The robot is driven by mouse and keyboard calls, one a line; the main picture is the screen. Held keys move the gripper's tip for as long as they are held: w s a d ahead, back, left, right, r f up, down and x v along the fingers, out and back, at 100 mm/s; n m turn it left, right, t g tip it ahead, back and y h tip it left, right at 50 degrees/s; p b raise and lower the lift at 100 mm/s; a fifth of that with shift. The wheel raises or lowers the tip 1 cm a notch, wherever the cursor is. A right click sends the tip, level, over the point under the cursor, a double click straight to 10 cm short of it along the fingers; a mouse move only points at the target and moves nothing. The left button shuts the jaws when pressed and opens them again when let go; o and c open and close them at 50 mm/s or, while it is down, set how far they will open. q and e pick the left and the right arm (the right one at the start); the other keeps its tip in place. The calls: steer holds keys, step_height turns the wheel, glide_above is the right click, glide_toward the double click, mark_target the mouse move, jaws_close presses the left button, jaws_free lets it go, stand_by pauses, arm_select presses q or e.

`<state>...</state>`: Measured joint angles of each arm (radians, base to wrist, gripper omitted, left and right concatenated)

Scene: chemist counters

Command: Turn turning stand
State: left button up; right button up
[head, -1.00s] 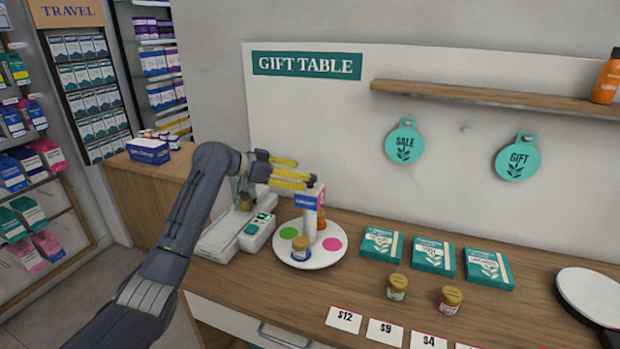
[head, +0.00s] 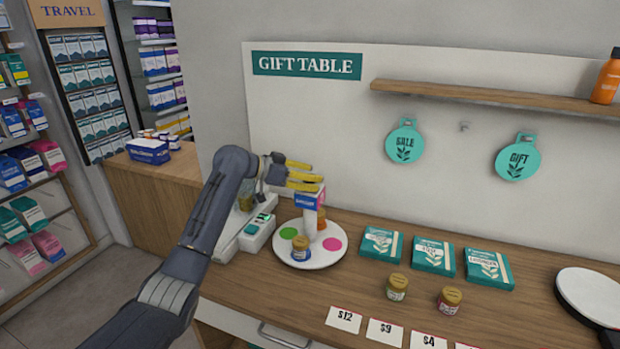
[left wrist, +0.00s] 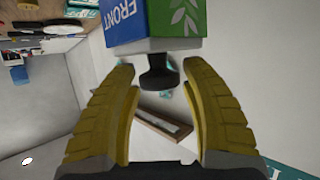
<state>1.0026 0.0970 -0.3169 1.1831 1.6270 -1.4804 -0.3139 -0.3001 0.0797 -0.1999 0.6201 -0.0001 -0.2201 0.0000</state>
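The turning stand is a white round plate (head: 318,262) with a green and a pink dot, on the wooden counter. A post rises from it and bears a sign block (head: 306,201), whose blue FRONT face and green leaf face show in the left wrist view (left wrist: 125,22). A black knob (left wrist: 158,75) sticks out from the block's top. My left gripper (head: 313,177) is open over the block, with its yellow fingers on either side of the knob; a gap shows on both sides. A gold-lidded jar (head: 300,249) and an orange bottle (head: 321,220) stand on the plate. My right gripper is out of view.
A card terminal (head: 257,232) stands just left of the plate. Several teal boxes (head: 432,256) and two small jars (head: 397,287) stand to its right, with price cards (head: 343,319) along the front edge. A shelf (head: 490,96) runs along the wall above.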

arm_select(q)
jaws_close()
steer(key=shift+r, duration=0.15)
